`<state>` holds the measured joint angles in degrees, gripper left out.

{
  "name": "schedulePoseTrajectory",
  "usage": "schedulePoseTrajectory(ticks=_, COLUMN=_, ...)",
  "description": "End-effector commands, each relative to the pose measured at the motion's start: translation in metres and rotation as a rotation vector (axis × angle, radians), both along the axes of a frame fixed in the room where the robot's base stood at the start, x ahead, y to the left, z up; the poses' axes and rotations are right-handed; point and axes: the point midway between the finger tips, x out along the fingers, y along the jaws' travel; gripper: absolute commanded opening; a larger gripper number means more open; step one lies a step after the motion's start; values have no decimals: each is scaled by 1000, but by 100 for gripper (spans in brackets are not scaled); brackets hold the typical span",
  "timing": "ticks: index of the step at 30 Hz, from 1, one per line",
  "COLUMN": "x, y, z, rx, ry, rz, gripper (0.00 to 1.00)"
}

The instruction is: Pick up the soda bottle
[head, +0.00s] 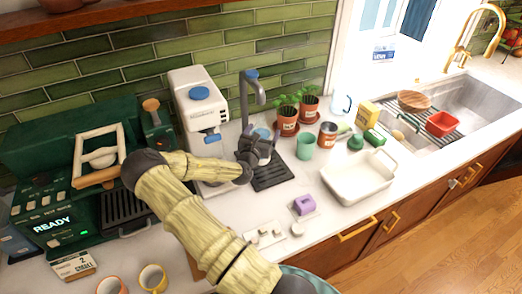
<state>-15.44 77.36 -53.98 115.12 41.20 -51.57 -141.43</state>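I cannot make out a clear soda bottle in the head view. A small dark green rounded item (355,143) stands on the counter behind the white tray, too small to identify. My gripper (262,148) is dark and reaches over the counter by the black drip tray, below the grey tap. A pale bluish round thing (262,133) shows just behind it. Its fingers are small and dark, so I cannot tell whether they are open or hold anything.
A white rectangular tray (345,190) stands right of my gripper. A green coffee machine (60,170) is at left. A purple item (304,205) is near the front edge. The sink (470,95) is right.

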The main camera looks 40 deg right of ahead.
Motion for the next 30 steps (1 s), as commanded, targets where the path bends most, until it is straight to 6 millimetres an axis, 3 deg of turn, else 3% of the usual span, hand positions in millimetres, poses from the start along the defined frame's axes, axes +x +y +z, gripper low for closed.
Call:
schedulePoseTrajectory(ticks=6, x=0, y=0, z=0, rx=0, ry=0, rz=0, gripper=84)
schedulePoseTrajectory(ticks=18, x=0, y=0, z=1, rx=-1, ry=-2, rz=0, gripper=6)
schedulePoseTrajectory(ticks=26, x=0, y=0, z=3, rx=-2, ry=-2, rz=0, gripper=6)
schedulePoseTrajectory(ticks=30, x=0, y=0, z=13, rx=-3, ry=-4, rz=1, gripper=6)
